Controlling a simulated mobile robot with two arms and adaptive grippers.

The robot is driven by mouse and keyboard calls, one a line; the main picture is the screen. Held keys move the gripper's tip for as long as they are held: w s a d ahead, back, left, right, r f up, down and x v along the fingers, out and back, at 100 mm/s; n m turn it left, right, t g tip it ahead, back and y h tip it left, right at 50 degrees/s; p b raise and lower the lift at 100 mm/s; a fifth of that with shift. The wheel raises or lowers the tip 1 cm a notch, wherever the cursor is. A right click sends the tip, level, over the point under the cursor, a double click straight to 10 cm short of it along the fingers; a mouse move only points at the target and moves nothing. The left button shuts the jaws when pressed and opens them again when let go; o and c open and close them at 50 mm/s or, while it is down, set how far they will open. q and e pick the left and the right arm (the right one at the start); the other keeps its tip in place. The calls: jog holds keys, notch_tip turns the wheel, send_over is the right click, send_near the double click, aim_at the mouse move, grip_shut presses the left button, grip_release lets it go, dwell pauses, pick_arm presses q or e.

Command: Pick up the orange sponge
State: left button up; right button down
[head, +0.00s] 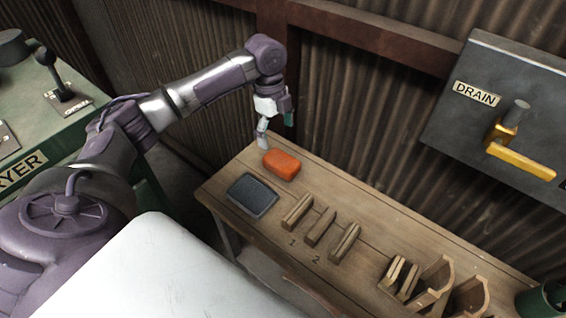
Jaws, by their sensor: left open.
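The orange sponge (282,164) lies flat on the wooden bench (385,222), near its far left corner. My left gripper (263,140) points down just above and to the left of the sponge, close to its far left end. It is open and holds nothing that I can see. One finger shows in grey; the other finger is hard to make out. I cannot tell whether the fingertip touches the sponge. My right gripper is out of view.
A dark grey tray or pad (252,196) lies in front of the sponge. Wooden slotted blocks (320,226) and curved wooden holders (436,282) stand further right on the bench. A corrugated wall closes the back, with a grey drain box (450,135) and yellow handle (522,157).

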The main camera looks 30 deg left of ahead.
pick_arm(q)
send_over(281, 159)
jog(key=f, duration=0.4)
jog(key=shift+a+f, duration=0.2)
jog(key=shift+a, duration=0.2)
jog(key=shift+d+f, duration=0.15)
jog(key=shift+f, duration=0.3)
jog(key=f, duration=0.1)
jog(key=f+p, duration=0.1)
jog(key=f, duration=0.2)
jog(key=shift+d+f, duration=0.35)
jog(key=shift+c, duration=0.9)
jog(key=c, duration=0.9)
jog(key=shift+o, duration=0.2)
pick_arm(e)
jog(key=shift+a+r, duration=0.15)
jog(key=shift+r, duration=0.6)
pick_arm(q)
jog(key=shift+r, duration=0.1)
